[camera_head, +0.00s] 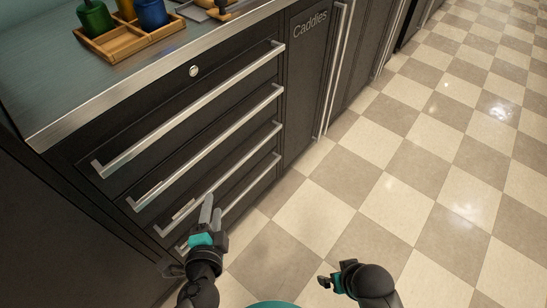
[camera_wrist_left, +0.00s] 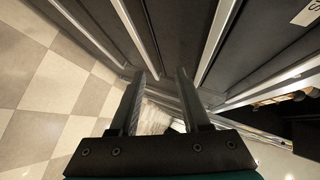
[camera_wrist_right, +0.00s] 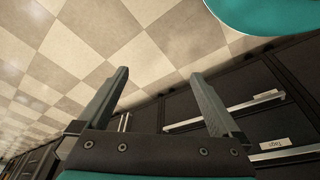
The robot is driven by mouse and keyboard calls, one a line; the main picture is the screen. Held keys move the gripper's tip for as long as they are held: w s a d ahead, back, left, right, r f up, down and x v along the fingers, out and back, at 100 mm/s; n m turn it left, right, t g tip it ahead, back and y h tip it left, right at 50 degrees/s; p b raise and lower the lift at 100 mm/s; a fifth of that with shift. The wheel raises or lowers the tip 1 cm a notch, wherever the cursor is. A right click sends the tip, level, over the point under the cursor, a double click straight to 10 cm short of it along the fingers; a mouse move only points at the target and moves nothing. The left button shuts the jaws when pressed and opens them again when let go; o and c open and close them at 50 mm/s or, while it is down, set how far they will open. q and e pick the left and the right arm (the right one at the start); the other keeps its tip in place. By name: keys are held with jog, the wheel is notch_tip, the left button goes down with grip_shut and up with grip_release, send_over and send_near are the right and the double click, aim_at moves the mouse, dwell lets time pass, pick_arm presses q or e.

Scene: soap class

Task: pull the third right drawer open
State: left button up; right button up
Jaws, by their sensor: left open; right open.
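A dark cabinet has a stack of drawers with long silver bar handles in the head view. The third drawer's handle (camera_head: 253,151) is the third bar from the top, and that drawer looks shut. My left gripper (camera_head: 211,205) is open in front of the lower drawers, by the third and fourth handles, and hides part of them. In the left wrist view a silver bar (camera_wrist_left: 135,38) runs down toward the gap between its fingertips (camera_wrist_left: 160,73); I cannot tell whether they touch it. My right gripper (camera_head: 324,282) is open and empty over the floor, away from the drawers.
The counter (camera_head: 33,77) above holds a wooden tray (camera_head: 128,48) with green and blue bottles. A tall door labelled Caddies (camera_head: 308,75) with a vertical handle stands right of the drawers. The checkered floor (camera_head: 400,170) is clear to the right.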

aim_at(214, 146)
pick_arm(q)
notch_tip(214, 146, up, 6)
jog(key=w+m+t+b, duration=0.1)
jog(key=w+t+b, duration=0.1)
jog(key=shift+y, duration=0.3)
jog(key=x, duration=1.3)
jog(key=shift+d+r, duration=0.2)
jog(key=shift+r, duration=0.1)
jog(key=shift+w+a+f+t, duration=0.1)
jog(key=shift+w+t, duration=0.2)
jog(key=shift+w, duration=0.6)
pick_arm(e)
jog(key=shift+w+a+r, duration=0.1)
jog(key=shift+w+r, duration=0.45)
jog(key=shift+r, duration=0.25)
pick_arm(q)
jog(key=shift+c, duration=0.4)
pick_arm(e)
jog(key=shift+s, duration=0.1)
pick_arm(q)
grip_shut()
